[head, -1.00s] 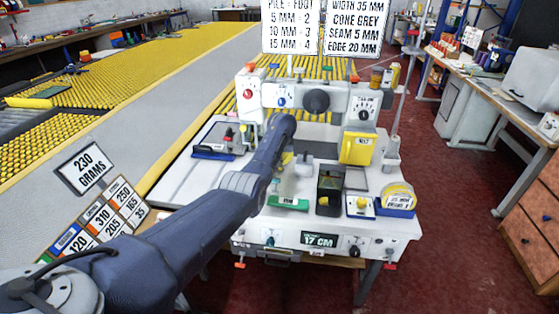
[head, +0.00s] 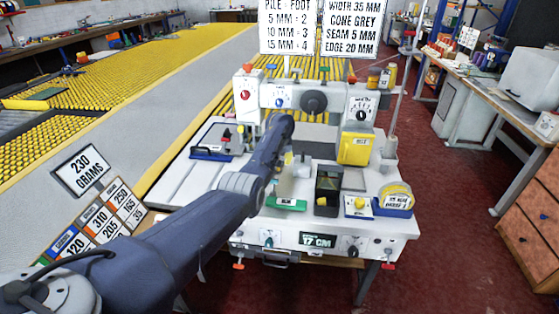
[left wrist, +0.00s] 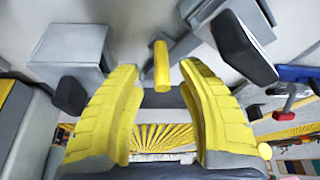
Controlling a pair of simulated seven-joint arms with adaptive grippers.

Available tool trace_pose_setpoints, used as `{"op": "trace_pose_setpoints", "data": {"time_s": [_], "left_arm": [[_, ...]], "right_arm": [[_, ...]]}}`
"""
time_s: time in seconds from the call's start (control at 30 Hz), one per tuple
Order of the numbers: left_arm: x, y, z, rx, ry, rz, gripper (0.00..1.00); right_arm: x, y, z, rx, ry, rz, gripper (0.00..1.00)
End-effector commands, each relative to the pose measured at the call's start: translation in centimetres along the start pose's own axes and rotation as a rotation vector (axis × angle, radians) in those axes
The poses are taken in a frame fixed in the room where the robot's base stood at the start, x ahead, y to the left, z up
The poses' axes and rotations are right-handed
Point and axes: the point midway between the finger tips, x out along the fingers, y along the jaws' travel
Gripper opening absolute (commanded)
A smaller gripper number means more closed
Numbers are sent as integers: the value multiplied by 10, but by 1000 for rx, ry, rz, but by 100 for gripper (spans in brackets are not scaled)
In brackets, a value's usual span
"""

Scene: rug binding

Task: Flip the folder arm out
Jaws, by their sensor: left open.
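A short yellow cylindrical knob (left wrist: 161,65) on a grey bar stands between the fingertips in the left wrist view; it looks like the handle of the folder arm. In the head view a small yellow part (head: 288,158) shows beside my left forearm, which hides most of the gripper and of the folder area. My right gripper is in neither view.
The white binding machine (head: 190,180) has dials, a yellow box (head: 355,148), a dark open bin (head: 327,190) and a tape roll (head: 396,197) close to the right of my arm. A weight sign (head: 82,170) and number cards (head: 110,210) stand at left. Red floor lies right.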

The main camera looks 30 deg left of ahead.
Motion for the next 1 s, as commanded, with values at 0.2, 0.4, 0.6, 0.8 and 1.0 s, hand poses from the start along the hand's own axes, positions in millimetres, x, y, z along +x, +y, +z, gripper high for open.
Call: {"op": "trace_pose_setpoints", "data": {"time_s": [0.2,0.4,0.6,0.8,1.0], "left_arm": [[-1,0,1,0,-2,-1,38],[-13,1,2,2,-2,1,38],[-40,2,1,0,-1,3,38],[-71,2,1,0,0,3,38],[-99,1,1,0,0,1,38]], "right_arm": [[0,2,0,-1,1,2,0],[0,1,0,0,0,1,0],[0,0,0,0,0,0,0],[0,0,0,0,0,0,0],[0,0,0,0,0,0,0]]}}
